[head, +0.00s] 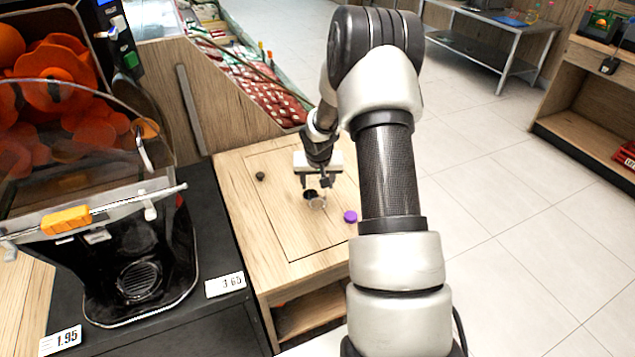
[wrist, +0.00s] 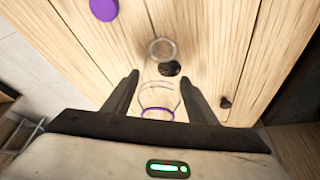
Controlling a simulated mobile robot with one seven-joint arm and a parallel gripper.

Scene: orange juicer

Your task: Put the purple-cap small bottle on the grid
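A clear small bottle (wrist: 158,100) with a purple ring at its near end is between my gripper's fingers in the wrist view. It shows faintly in the head view (head: 318,202), on or just above the wooden counter. My gripper (wrist: 160,82) points down at the counter, and its fingers (head: 314,186) are apart with narrow gaps beside the bottle. A loose-looking purple cap (head: 350,216) lies on the counter to the right; it also shows in the wrist view (wrist: 103,9). The round dark grid (head: 138,278) is in the juicer's base at left, empty.
The juicer (head: 60,110) stands left, with a clear cover and an orange clip. A dark cap-like thing (head: 260,176) lies left on the counter (head: 240,215); another dark round thing (wrist: 169,68) is beside the bottle. Price tags stand along the juicer's black stand.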

